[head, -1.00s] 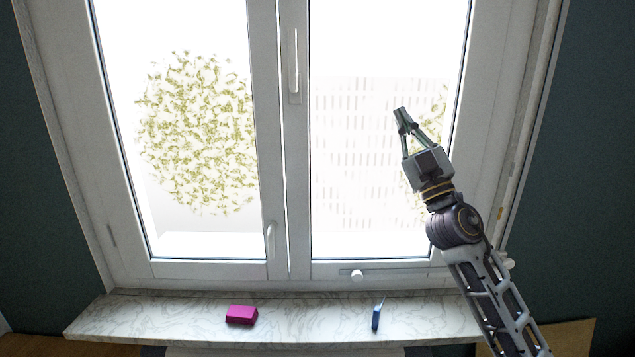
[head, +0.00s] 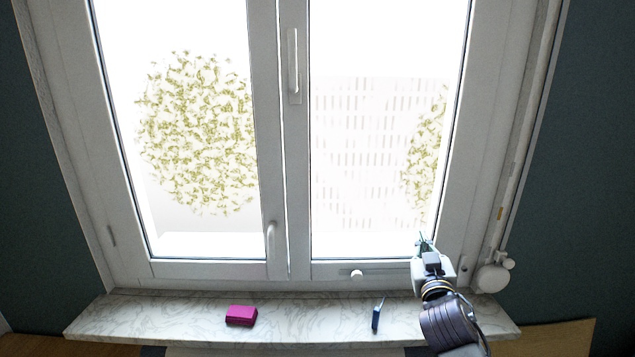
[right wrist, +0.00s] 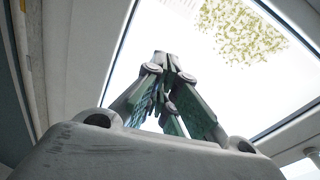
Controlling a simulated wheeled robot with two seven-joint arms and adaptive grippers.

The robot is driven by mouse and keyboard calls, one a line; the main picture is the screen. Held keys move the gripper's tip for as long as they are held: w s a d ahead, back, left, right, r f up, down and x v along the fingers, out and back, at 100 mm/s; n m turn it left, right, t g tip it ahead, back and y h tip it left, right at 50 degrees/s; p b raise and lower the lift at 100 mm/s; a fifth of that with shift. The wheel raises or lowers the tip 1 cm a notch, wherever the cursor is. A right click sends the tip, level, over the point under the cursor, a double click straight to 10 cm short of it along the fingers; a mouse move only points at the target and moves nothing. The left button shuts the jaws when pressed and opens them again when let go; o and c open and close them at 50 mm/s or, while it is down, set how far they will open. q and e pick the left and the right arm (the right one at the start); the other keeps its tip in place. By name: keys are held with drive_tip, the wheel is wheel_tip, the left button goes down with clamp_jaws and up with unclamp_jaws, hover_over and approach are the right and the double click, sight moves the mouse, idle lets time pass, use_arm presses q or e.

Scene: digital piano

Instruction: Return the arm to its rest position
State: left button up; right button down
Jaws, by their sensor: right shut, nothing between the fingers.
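My right gripper (head: 424,240) is at the lower right of the head view, in front of the bottom corner of the right window pane. Its fingers are shut with nothing between them. In the right wrist view the fingertips (right wrist: 165,60) meet in front of the bright window glass. Only the wrist and a short part of my right arm show below the gripper at the bottom edge. My left gripper is not in view.
A white double window (head: 290,190) fills the middle. On the marble sill (head: 300,318) lie a magenta block (head: 241,315) and a small blue object (head: 376,316). A white strap winder (head: 492,277) is on the right wall side. The sill's left part is clear.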

drive_tip(key=s+f+g, duration=0.3)
drive_tip(key=s+f, duration=0.1)
drive_tip(key=f, duration=0.3)
drive_tip(key=s+f+g+y, duration=0.1)
drive_tip(key=s+f+g, duration=0.1)
drive_tip(key=s+f, duration=0.35)
drive_tip(key=s+f+g, duration=0.3)
drive_tip(key=f, duration=0.6)
drive_tip(key=s+a+f+n+g+y, duration=0.15)
drive_tip(key=s+f+g, duration=0.3)
drive_tip(key=s, duration=0.45)
drive_tip(key=s+a+f+g+y, duration=0.1)
drive_tip(key=s+a+f+g, duration=0.15)
drive_tip(key=s+f, duration=0.5)
drive_tip(key=s+f+g, duration=0.1)
drive_tip(key=s+f, duration=0.1)
drive_tip(key=f, duration=1.4)
drive_tip(key=s+f, duration=0.2)
drive_tip(key=f, duration=1.3)
drive_tip(key=s+d+f, duration=0.2)
drive_tip(key=s+f, duration=0.8)
drive_tip(key=s, duration=0.1)
drive_tip(key=s+d+f+g, duration=0.1)
drive_tip(key=s+d+f, duration=0.1)
drive_tip(key=s+f, duration=0.8)
drive_tip(key=shift+s+d+g, duration=0.3)
drive_tip(key=shift+s+d, duration=0.05)
drive_tip(key=shift+s, duration=0.25)
